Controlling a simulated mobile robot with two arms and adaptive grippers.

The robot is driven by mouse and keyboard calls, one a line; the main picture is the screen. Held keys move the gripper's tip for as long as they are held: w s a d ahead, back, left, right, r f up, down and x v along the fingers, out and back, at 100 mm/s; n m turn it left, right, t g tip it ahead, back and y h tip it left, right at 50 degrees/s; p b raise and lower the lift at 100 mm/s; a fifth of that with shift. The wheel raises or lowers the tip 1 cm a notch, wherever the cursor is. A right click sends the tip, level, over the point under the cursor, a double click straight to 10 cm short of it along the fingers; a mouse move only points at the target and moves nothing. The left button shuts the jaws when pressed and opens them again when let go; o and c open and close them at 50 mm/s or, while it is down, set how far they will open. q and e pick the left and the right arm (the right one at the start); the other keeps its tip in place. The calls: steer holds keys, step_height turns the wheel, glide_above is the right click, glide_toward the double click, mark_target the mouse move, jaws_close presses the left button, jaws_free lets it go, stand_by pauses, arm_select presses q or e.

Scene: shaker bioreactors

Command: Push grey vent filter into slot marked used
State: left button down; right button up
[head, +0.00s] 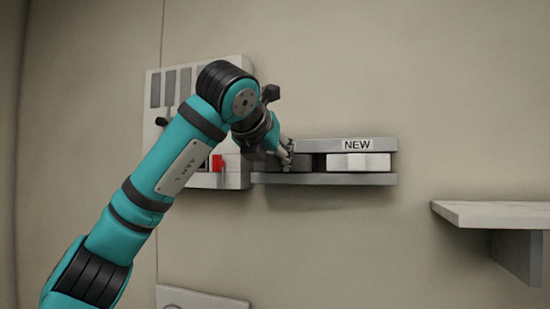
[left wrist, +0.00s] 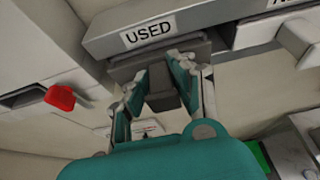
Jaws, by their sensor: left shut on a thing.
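The grey vent filter (left wrist: 162,92) shows in the left wrist view as a dark grey block below the USED label (left wrist: 148,34). My left gripper (left wrist: 160,88) has its fingers on both sides of the block's narrow front part and is shut on it. The filter's wider rear part lies at the opening of the slot under the label; how deep it sits is hard to tell. In the head view my left gripper (head: 286,153) is at the left end of the shelf unit (head: 325,179), and my arm hides the USED label. My right gripper is not in view.
A white filter (head: 358,162) sits in the slot marked NEW (head: 357,145), right of my gripper. A wall panel with a red part (head: 217,163) is close on the left. A pale ledge (head: 495,213) juts out at the right.

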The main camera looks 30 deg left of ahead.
arm_select(q)
steer(key=shift+w+a, duration=0.15)
steer(key=shift+w, duration=0.45)
steer(key=c, duration=1)
jaws_free()
steer(key=shift+c, duration=0.2)
steer(key=shift+s, duration=0.1)
steer(key=v, duration=1.2)
